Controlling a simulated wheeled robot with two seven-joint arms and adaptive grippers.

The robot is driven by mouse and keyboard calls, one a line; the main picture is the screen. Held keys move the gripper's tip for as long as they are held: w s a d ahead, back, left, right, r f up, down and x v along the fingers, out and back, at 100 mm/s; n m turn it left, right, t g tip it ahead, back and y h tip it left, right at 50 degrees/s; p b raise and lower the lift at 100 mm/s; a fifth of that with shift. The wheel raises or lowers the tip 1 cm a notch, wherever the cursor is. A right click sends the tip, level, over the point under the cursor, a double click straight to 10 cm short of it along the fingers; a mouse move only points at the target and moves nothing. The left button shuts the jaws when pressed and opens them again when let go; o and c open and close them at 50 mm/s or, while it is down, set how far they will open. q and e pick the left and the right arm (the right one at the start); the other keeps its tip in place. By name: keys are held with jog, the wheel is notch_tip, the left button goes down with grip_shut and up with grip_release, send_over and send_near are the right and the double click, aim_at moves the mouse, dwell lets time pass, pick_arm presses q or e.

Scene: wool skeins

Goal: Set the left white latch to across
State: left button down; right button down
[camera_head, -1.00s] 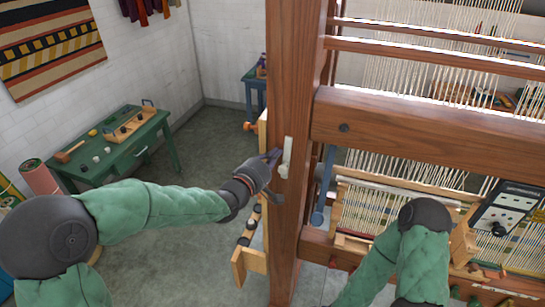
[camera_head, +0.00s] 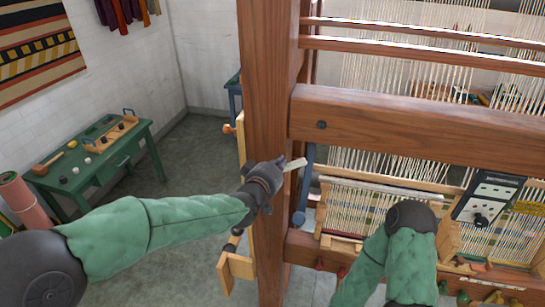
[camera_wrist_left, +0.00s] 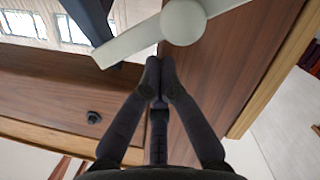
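The left white latch (camera_head: 294,164) is on the wooden post (camera_head: 268,100) of the loom. It lies nearly across, with its right end a little higher in the head view. In the left wrist view the latch (camera_wrist_left: 133,40) runs slantwise from its round pivot, with a longer arm to the left and a short one to the upper right. My left gripper (camera_wrist_left: 159,65) is shut and empty, its fingertips together just below the latch near the pivot. I cannot tell whether they touch it. In the head view my left gripper (camera_head: 280,163) covers part of the latch. My right gripper is out of view.
A blue-grey lever (camera_head: 304,185) hangs just right of the post. A thick wooden beam (camera_head: 410,125) crosses to the right. A wooden bracket (camera_head: 235,268) sticks out left of the post. A green table (camera_head: 105,165) stands at the left; the floor between is clear.

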pick_arm(q)
jog(key=d+m+p, duration=0.1)
jog(key=d+f+m+y+p, duration=0.1)
jog(key=p, duration=0.1)
jog(key=shift+s+d+f+m, duration=0.15)
jog(key=shift+s+f+m, duration=0.15)
jog(key=shift+s+m, duration=0.1)
jog(key=shift+s+d+f+m+y, duration=0.1)
jog(key=shift+d+f+m+y, duration=0.15)
jog(key=shift+f, duration=0.2)
jog(key=shift+d+f+m, duration=0.2)
jog(key=shift+f+m, duration=0.15)
jog(key=shift+f, duration=0.1)
jog(key=shift+s+d+f+m+y, duration=0.1)
jog(key=shift+d+f+m+y, duration=0.15)
jog(key=shift+f, duration=0.2)
jog(key=shift+f, duration=0.15)
jog(key=shift+p, duration=0.3)
